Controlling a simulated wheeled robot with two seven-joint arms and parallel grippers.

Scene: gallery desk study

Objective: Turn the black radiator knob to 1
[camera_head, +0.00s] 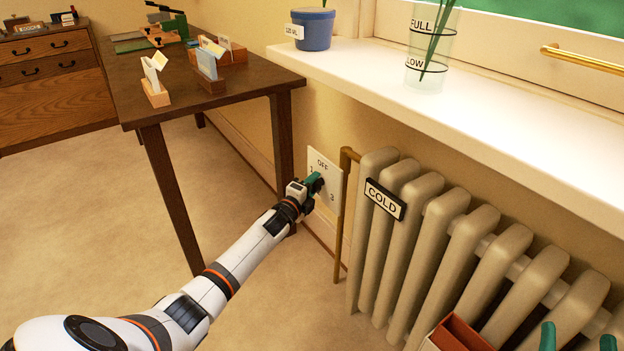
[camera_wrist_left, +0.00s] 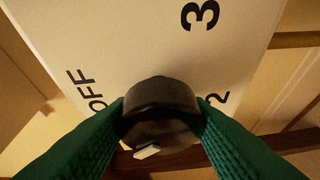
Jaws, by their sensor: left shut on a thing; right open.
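The black radiator knob (camera_wrist_left: 160,105) sits between the green fingers of my left gripper (camera_wrist_left: 161,112), which is shut on it. In the head view my left gripper (camera_head: 314,184) reaches the white dial plate (camera_head: 325,165) and mostly covers the knob. The plate shows OFF at the top, 1 at the left and a figure at the right. In the left wrist view OFF, 3 and part of 2 show. A white mark (camera_wrist_left: 147,152) shows on the knob's lower side, roughly opposite the 3; the 1 is hidden there. My right gripper (camera_head: 578,341) is open at the bottom right, fingers apart.
The ribbed radiator (camera_head: 420,225) with a COLD sign (camera_head: 385,199) stands right of the plate, beside a brass pipe (camera_head: 344,215). The white sill (camera_head: 480,105) overhangs it. A dark wooden table (camera_head: 255,79) stands left. A red box (camera_head: 458,334) is at the bottom right.

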